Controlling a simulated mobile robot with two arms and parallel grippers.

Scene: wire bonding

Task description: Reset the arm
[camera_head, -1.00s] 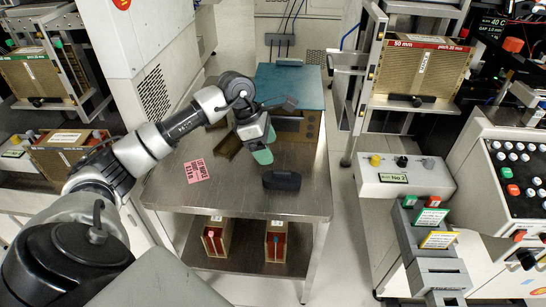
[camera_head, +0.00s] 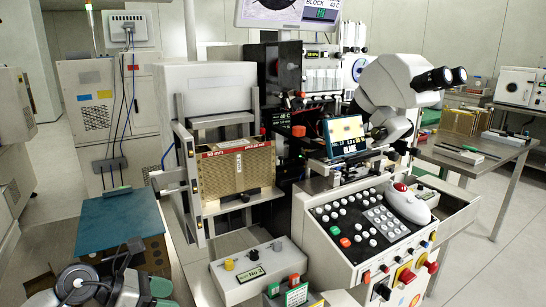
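My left arm comes in at the bottom left of the head view, its lower part cut off by the frame edge. My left gripper (camera_head: 162,295) is at the bottom edge, in front of the bench with the teal mat (camera_head: 120,222). Its two green finger pads show apart, with nothing visible between them. My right gripper is not in view.
A brown magazine marked 50 mm (camera_head: 238,172) stands in a rack right of the mat. A white button box (camera_head: 258,270) is below it. The control console (camera_head: 365,235) and microscope (camera_head: 405,85) stand at right. Open floor shows at far right.

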